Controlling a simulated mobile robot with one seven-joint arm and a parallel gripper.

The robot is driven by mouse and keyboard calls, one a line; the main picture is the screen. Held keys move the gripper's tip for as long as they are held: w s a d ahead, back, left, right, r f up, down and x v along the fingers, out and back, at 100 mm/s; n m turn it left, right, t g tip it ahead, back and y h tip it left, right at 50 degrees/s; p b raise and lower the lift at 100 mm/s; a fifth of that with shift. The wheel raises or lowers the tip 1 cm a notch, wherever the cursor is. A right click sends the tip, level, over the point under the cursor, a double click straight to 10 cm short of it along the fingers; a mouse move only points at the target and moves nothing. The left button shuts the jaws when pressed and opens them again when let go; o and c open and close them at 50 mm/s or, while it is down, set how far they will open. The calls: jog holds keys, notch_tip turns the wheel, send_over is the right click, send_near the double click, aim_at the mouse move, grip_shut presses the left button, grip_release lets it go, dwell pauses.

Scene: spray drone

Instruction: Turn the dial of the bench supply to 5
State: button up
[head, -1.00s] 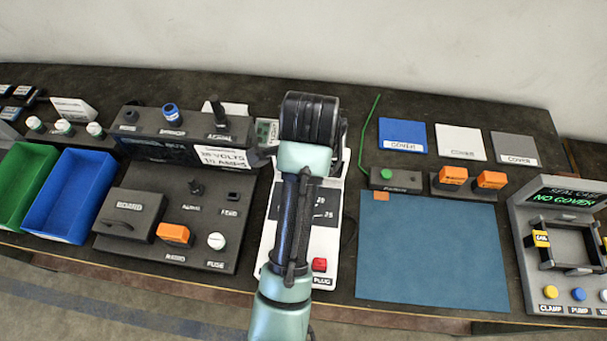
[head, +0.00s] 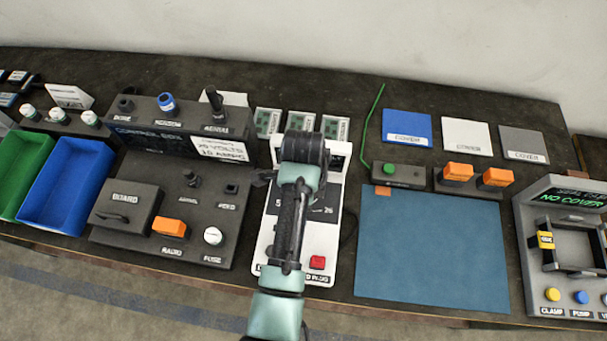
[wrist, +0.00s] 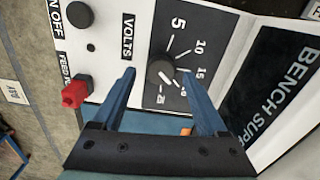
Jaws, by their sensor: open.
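The bench supply (head: 265,265) is a white box with a dark panel, standing under my arm in the head view. In the wrist view its face (wrist: 113,55) carries a round black dial (wrist: 160,68) beside the word VOLTS. Numbers from 5 to 25 ring the dial, and its white mark seems to point toward the lower right, between 15 and 25. My gripper (wrist: 158,74) is open, with one blue finger on each side of the dial. I cannot tell whether the fingers touch it. My arm hides the dial in the head view.
The dark control box (head: 150,140) stands to the left. A blue mat (head: 430,250) lies clear to the right.

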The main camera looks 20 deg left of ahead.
jog(key=shift+f, duration=0.8)
grip_shut()
